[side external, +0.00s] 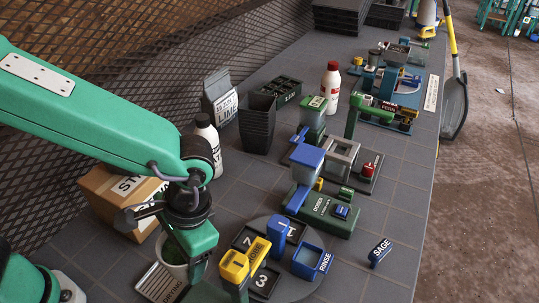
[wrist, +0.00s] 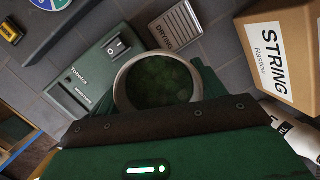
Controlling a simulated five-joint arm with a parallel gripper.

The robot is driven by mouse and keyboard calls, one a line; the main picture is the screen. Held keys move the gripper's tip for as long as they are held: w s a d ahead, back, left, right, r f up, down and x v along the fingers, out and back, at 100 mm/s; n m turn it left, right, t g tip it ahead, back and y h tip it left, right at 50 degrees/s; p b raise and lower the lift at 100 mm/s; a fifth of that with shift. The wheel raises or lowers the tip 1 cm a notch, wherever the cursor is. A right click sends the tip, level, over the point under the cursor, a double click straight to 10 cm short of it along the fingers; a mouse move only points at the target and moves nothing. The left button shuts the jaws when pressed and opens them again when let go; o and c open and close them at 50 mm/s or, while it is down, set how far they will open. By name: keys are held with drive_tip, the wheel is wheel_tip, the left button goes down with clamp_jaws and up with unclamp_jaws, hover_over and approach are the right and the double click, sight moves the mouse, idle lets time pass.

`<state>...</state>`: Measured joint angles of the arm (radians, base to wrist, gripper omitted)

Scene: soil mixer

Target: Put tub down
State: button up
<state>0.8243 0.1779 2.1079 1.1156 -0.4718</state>
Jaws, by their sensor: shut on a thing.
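The tub is a round, pale-rimmed pot with dark green contents. It shows in the wrist view (wrist: 155,84) between the green fingers of my gripper (wrist: 158,70), which is shut on it. In the side view my gripper (side external: 192,262) points down at the lower left and partly hides the tub (side external: 174,252). The slatted drying plate (side external: 160,283) lies close to the tub, and also shows in the wrist view (wrist: 176,25). I cannot tell whether the tub's base touches the bench.
A cardboard STRING box (wrist: 283,58) stands to one side of the tub, a green machine with a switch (wrist: 98,78) to the other. A round turntable with numbered bays (side external: 285,285) is right of my gripper. A white bottle (side external: 207,140) stands behind.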

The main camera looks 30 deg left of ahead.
drive_tip(key=w+d+n, duration=0.1)
drive_tip(key=w+n, duration=0.1)
drive_tip(key=w, duration=1.8)
drive_tip(key=shift+w+d+g+h, duration=0.2)
drive_tip(key=shift+w+g+h, duration=0.1)
drive_tip(key=shift+w+h, duration=0.1)
drive_tip(key=shift+r, duration=0.1)
drive_tip(key=w+a+f, duration=0.2)
drive_tip(key=w, duration=0.1)
drive_tip(key=w+a+f, duration=0.2)
drive_tip(key=w+a, duration=0.1)
drive_tip(key=w+a+f, duration=0.2)
drive_tip(key=f, duration=0.1)
drive_tip(key=shift+w+a, duration=0.3)
drive_tip(key=shift+w, duration=0.1)
drive_tip(key=shift+f, duration=2)
drive_tip(key=shift+f, duration=0.15)
drive_tip(key=o, duration=1.1)
